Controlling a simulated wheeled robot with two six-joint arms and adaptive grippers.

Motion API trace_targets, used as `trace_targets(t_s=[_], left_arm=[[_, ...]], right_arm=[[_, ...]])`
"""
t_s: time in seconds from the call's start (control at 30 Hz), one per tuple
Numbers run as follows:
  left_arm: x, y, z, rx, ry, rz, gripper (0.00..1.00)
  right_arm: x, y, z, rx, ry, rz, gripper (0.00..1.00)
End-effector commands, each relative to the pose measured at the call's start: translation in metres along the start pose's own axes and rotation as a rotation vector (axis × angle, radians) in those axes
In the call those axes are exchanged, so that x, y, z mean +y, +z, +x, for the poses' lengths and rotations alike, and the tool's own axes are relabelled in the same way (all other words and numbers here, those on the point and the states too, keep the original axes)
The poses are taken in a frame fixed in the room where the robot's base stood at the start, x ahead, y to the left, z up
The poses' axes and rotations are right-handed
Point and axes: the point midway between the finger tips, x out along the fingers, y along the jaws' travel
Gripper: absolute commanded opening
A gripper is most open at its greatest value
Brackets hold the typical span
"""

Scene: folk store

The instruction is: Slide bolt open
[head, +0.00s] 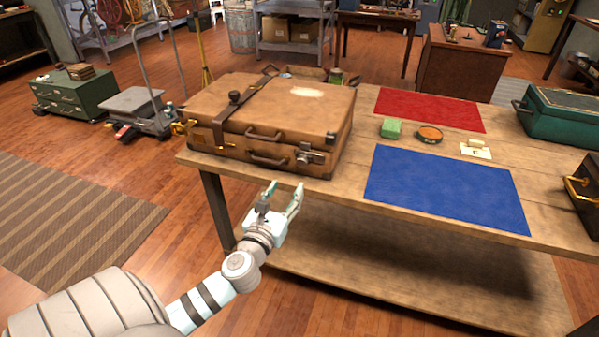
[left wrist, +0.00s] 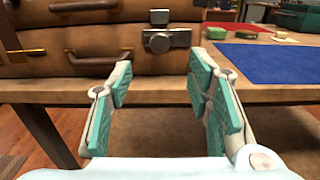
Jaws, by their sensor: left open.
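A brown leather suitcase (head: 265,110) lies shut on the wooden table, near its left end. A metal latch (head: 308,157) that looks like the bolt sits on its front face, right of the dark handle (head: 268,160). In the left wrist view the bolt (left wrist: 166,39) shows as a silver block with a round knob, beyond the fingers. My left gripper (head: 282,192) is open and empty, in front of the table edge and a little below the bolt, apart from it. Its teal-padded fingers also show in the left wrist view (left wrist: 158,80). My right gripper is not in view.
On the wooden table (head: 350,180) lie a blue mat (head: 445,188) and a red mat (head: 430,109). A green block (head: 391,128), a round tin (head: 432,134) and a small card holder (head: 475,149) stand between them. A green case (head: 565,118) is at the right.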

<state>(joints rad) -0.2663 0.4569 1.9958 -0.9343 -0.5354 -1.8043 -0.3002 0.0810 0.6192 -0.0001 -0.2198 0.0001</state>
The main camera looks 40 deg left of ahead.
Motion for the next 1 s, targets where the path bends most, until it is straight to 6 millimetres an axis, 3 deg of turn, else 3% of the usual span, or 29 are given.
trace_targets(t_s=[0.2, 0.4, 0.77, 1.0], left_arm=[[0.0, 0.0, 0.065, -0.001, 0.002, -0.006, 0.46], [0.0, -0.001, 0.103, 0.003, 0.0, -0.006, 0.46], [-0.001, 0.0, 0.113, 0.004, -0.001, -0.007, 0.46], [-0.001, 0.0, 0.112, 0.004, -0.002, -0.007, 0.09]], right_arm=[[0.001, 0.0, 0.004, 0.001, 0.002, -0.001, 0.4], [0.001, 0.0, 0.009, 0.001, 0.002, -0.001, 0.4], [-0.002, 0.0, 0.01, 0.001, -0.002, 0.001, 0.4], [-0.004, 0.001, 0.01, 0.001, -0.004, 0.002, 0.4]])
